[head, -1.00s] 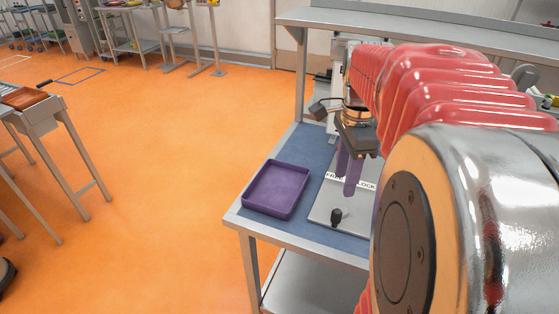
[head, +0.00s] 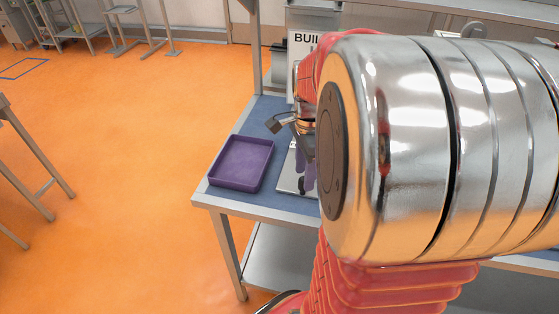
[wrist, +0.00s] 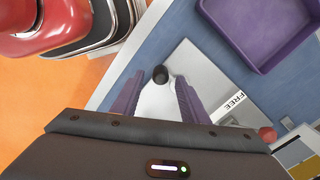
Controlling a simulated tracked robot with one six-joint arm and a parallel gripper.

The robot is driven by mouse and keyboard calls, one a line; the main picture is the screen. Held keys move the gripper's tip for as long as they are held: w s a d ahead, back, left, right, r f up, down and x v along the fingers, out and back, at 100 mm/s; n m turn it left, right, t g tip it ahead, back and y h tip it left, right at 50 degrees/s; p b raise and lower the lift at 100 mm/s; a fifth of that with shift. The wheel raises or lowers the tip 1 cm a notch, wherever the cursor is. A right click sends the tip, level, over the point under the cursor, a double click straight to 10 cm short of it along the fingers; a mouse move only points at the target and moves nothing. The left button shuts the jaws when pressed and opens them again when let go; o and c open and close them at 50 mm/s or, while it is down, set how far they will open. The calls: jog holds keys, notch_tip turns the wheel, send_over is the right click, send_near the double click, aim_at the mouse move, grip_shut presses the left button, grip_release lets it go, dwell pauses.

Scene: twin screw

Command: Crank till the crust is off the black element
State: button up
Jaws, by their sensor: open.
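A grey metal plate (wrist: 205,72) lies on the blue bench top, with a white label reading FREE (wrist: 235,101). A short black knob (wrist: 160,74) stands on the plate. My gripper (wrist: 158,80) is open, with its purple fingers either side of the knob in the wrist view. I cannot tell whether they touch it or how far above it they are. In the head view my gripper (head: 305,172) hangs over the plate's near left part, partly hidden by my arm. I cannot make out a black element or a crust; my arm covers much of the fixture.
A purple tray (head: 241,163) sits left of the plate at the bench's left end. A red ball (wrist: 267,134) shows beside the plate in the wrist view. A sign reading BUIL (head: 305,38) stands behind. Orange floor (head: 110,170) is open to the left.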

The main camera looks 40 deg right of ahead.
aim_at(303, 179)
jog(key=shift+f, duration=2.05)
jog(key=c, duration=0.9)
jog(key=shift+a, duration=0.2)
grip_shut()
jog(key=shift+d, duration=0.1)
jog(key=shift+s+d, duration=0.1)
jog(key=shift+s, duration=0.05)
